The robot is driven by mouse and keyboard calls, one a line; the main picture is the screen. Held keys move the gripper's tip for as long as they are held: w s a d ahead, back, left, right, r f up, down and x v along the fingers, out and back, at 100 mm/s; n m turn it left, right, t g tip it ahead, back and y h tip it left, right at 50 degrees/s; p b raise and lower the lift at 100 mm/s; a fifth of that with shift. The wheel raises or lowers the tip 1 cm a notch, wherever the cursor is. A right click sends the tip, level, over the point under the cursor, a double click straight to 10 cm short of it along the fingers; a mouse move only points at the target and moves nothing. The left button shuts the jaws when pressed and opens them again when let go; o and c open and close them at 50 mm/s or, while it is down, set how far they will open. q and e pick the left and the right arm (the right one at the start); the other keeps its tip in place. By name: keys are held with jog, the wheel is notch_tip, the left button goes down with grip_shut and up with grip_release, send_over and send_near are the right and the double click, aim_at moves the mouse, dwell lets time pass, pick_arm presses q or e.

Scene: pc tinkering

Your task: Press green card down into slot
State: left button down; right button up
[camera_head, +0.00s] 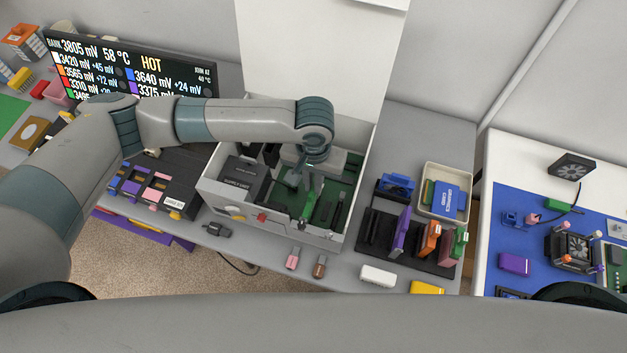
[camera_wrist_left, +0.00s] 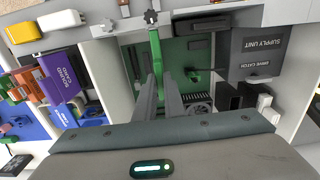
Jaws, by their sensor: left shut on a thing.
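A narrow green card (camera_head: 308,206) stands on edge inside the open white PC case (camera_head: 290,237), over the green board (camera_head: 343,192). It also shows edge-on in the left wrist view (camera_wrist_left: 156,50). My left gripper (camera_head: 304,186) reaches into the case from above and is shut on the green card; its fingers (camera_wrist_left: 168,95) show in the left wrist view. Dark long slots (camera_head: 327,210) lie on the board just right of the card. The card's lower edge is hidden, so I cannot tell how deep it sits. My right gripper is not in view.
The black supply unit (camera_head: 243,178) fills the case's left side. The case walls stand close around my gripper. Right of the case, a black rack (camera_head: 378,230) holds several cards, including a purple one (camera_head: 401,231). A beige tray (camera_head: 468,178) holds a blue box.

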pick_arm(q)
jog(key=shift+f+b, duration=0.4)
jog(key=shift+f, duration=0.75)
jog(key=c, duration=1.8)
grip_release()
jog(key=shift+o, duration=0.2)
jog(key=shift+r, duration=0.1)
notch_tip(320, 180, up, 3)
jog(key=p, duration=0.3)
jog(key=shift+r+p, duration=0.9)
jog(key=shift+r, duration=0.1)
